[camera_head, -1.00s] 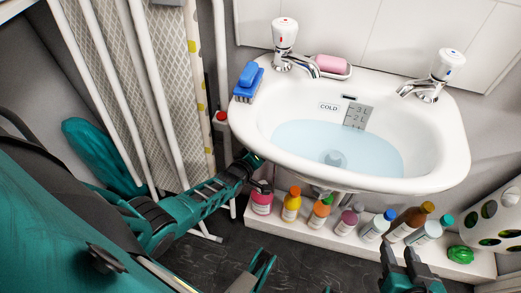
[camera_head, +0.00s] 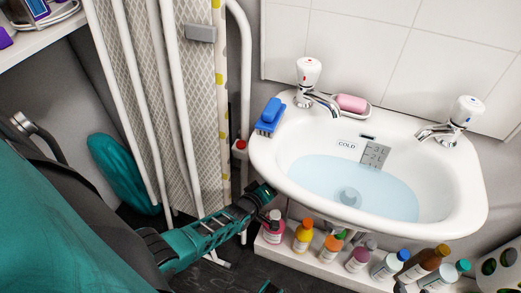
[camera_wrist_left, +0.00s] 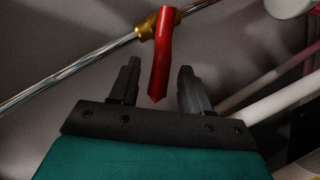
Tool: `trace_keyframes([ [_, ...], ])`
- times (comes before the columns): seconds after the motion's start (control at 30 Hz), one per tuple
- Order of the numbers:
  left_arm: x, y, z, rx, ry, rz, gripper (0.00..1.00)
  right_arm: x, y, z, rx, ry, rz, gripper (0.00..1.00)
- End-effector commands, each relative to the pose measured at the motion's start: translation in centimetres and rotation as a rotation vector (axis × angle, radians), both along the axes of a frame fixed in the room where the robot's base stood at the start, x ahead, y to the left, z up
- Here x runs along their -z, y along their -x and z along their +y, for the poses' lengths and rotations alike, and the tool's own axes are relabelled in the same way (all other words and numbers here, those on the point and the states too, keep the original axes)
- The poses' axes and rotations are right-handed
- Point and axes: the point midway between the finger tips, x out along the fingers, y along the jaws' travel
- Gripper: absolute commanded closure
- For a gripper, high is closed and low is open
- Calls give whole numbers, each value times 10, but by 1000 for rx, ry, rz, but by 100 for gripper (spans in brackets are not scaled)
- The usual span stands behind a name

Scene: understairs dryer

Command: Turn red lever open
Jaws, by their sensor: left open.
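The red lever (camera_wrist_left: 162,58) hangs down from a brass valve (camera_wrist_left: 148,27) on a thin chrome pipe (camera_wrist_left: 65,71) in the left wrist view. My left gripper (camera_wrist_left: 158,76) is open, with one finger on each side of the lever's lower end. I see gaps between the lever and both fingers, and cannot tell how deep it sits between them. In the head view my left gripper (camera_head: 264,195) reaches beneath the left edge of the sink; I cannot make out the lever there. Only a dark bit, perhaps the tip of my right gripper, shows at the bottom edge.
The white sink (camera_head: 290,189) holds water. Several bottles, including a pink one (camera_head: 273,229) near my left gripper, stand on a low white ledge (camera_head: 283,249) below. A folded ironing board (camera_head: 200,110) and a white pipe (camera_head: 244,80) stand to the left.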

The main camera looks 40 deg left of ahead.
Motion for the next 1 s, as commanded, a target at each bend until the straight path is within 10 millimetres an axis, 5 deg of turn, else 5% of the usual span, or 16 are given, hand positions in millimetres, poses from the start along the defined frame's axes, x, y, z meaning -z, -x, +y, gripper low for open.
trace_keyframes([
  [0.1, -16, 27, 0, 1, -1, 4, 53, -22, 0, 0, 0, 0, -1, 57],
  [0.43, -35, 83, -1, 0, -1, 2, 53, -45, 0, 0, -1, -1, -2, 57],
  [1.0, -40, 95, -3, 9, -10, 2, 53, -47, 0, -1, -5, 5, -1, 57],
])
